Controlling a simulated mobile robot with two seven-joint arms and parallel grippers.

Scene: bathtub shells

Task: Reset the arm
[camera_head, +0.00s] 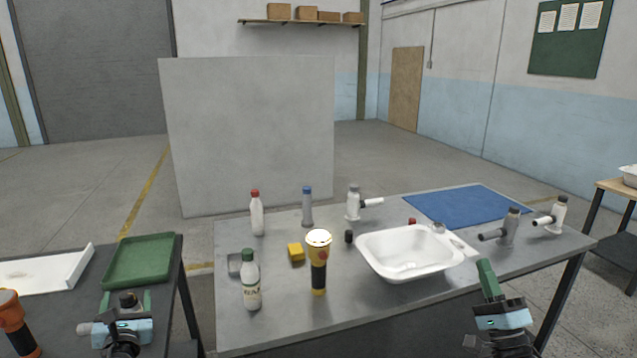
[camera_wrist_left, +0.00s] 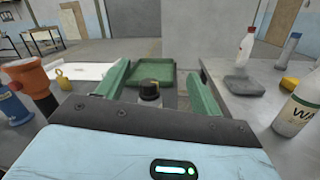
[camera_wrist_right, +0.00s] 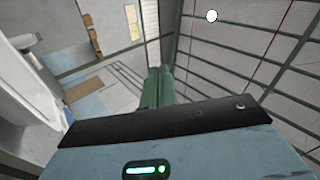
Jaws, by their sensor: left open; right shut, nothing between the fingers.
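My left gripper (camera_head: 125,301) is at the lower left of the head view, over the dark left table. In the left wrist view its two green fingers (camera_wrist_left: 160,88) stand wide apart and hold nothing. A small dark-capped object (camera_wrist_left: 149,90) shows between and beyond them; I cannot tell how far off it is. My right gripper (camera_head: 487,277) is at the lower right, in front of the grey table's near edge, pointing up. In the right wrist view its green fingers (camera_wrist_right: 158,85) are together with nothing between them.
The grey table (camera_head: 350,325) holds a white basin (camera_head: 405,253), a yellow-black flashlight (camera_head: 318,262), a bottle (camera_head: 250,282), a yellow block (camera_head: 296,253), a blue mat (camera_head: 468,206) and several fittings. A green tray (camera_head: 140,260) lies on the left table. A gap separates the tables.

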